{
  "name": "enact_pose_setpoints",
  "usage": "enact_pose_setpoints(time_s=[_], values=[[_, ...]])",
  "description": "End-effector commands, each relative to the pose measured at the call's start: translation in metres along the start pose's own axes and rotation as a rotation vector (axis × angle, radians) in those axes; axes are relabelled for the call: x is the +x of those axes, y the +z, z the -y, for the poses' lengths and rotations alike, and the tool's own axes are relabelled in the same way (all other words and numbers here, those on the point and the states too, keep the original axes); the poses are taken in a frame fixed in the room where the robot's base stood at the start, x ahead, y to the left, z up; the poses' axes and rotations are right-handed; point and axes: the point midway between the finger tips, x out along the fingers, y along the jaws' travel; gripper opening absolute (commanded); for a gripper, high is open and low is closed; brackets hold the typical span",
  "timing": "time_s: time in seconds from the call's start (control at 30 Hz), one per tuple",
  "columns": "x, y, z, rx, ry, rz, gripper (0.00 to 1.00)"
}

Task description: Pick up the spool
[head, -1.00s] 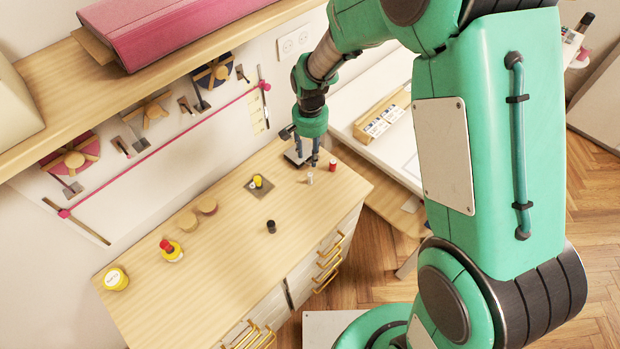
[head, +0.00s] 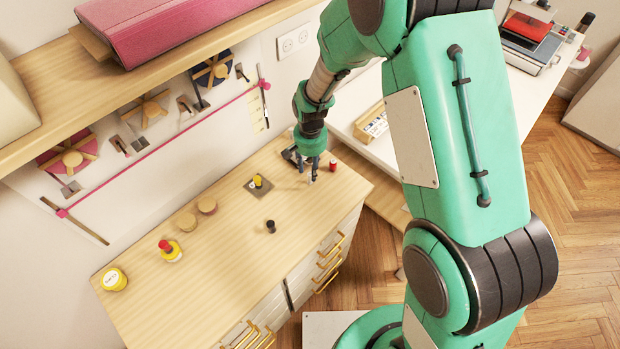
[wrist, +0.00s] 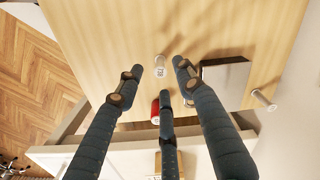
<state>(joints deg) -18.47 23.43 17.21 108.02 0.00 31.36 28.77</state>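A small pale spool (wrist: 160,64) stands upright on the wooden worktop, between and just beyond my fingertips in the wrist view. In the head view the pale spool (head: 313,181) is partly hidden by my fingers. My gripper (wrist: 158,74) has its three dark fingers spread, with nothing held between them. In the head view my gripper (head: 309,170) points down over the worktop's right end. A red spool (head: 333,165) stands close to its right; in the wrist view the red spool (wrist: 155,111) is partly behind one finger.
A dark box-like object (wrist: 226,80) lies beside my fingers. A black spool (head: 271,227) stands nearer the front edge, a yellow spool (head: 258,180) on a dark pad. Wooden discs (head: 207,205), a red-and-yellow item (head: 170,250) and a yellow tin (head: 114,279) are further left.

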Motion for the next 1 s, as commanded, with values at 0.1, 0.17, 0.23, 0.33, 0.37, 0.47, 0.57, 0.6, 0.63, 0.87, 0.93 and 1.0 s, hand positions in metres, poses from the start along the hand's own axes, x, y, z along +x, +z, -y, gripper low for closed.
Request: enact_pose_setpoints(time_s=[0.1,0.17,0.23,0.33,0.37,0.47,0.57,0.6,0.63,0.87,0.93,1.0], values=[[0.000,0.000,0.000,0.000,0.000,0.000,0.37],[0.000,0.000,0.000,0.000,0.000,0.000,0.37],[0.001,0.000,0.000,0.000,0.000,0.000,0.37],[0.006,0.000,0.000,0.000,0.000,0.000,0.37],[0.008,0.000,0.000,0.000,0.000,0.000,0.37],[0.018,0.001,0.001,0.000,0.000,0.001,0.37],[0.030,0.001,0.001,0.000,0.001,0.001,0.37],[0.034,0.001,0.001,0.000,0.000,0.001,0.37],[0.038,0.001,0.001,0.000,0.000,0.001,0.37],[0.051,0.001,0.001,0.000,0.000,-0.001,0.37],[0.052,0.000,0.001,0.000,0.000,-0.001,0.37],[0.052,0.000,0.001,0.000,0.000,-0.001,0.37]])
